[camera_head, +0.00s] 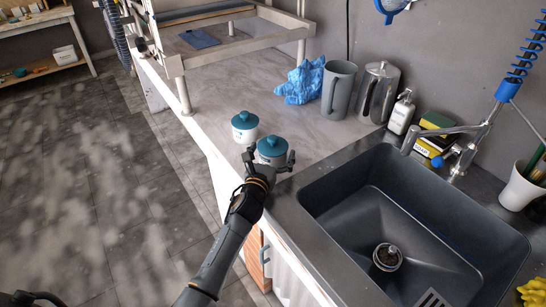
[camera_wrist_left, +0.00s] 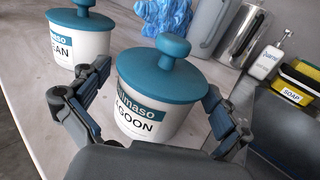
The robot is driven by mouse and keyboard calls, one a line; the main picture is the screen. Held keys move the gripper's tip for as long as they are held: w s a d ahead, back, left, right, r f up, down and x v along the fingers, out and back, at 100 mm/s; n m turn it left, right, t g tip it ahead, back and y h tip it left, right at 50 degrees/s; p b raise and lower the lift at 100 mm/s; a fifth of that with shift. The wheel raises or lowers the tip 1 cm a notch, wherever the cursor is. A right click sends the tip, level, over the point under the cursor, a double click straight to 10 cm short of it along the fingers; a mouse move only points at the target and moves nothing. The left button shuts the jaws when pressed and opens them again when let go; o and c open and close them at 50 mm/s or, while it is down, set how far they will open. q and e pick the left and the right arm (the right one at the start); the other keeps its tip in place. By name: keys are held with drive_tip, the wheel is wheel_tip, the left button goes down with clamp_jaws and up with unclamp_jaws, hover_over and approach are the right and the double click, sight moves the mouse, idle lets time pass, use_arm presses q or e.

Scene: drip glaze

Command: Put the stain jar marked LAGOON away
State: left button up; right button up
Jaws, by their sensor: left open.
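The LAGOON jar (camera_wrist_left: 146,103) is a white tub with a teal knobbed lid, upright on the counter. Its label shows "AGOON" in the left wrist view, the first letter cut off by the curve or finger. In the head view the jar (camera_head: 272,148) stands beside the sink. My left gripper (camera_head: 268,160) is open around it, one finger on each side; it also shows in the left wrist view (camera_wrist_left: 156,112). Contact with the jar cannot be told. A second similar jar (camera_head: 244,124), its label ending in "AN" (camera_wrist_left: 78,38), stands just left of it.
The dark sink (camera_head: 400,215) lies right of the jars. A blue cloth (camera_head: 300,82), grey pitcher (camera_head: 338,90), metal jug (camera_head: 379,92) and soap bottle (camera_head: 402,112) line the wall. A rack (camera_head: 228,62) stands on the far counter. Bare counter lies behind the jars.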

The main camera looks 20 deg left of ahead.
use_arm(q)
drive_tip(key=c, duration=1.2)
drive_tip(key=shift+r, duration=0.1)
drive_tip(key=shift+c, duration=1.2)
drive_tip(key=shift+r, duration=0.15)
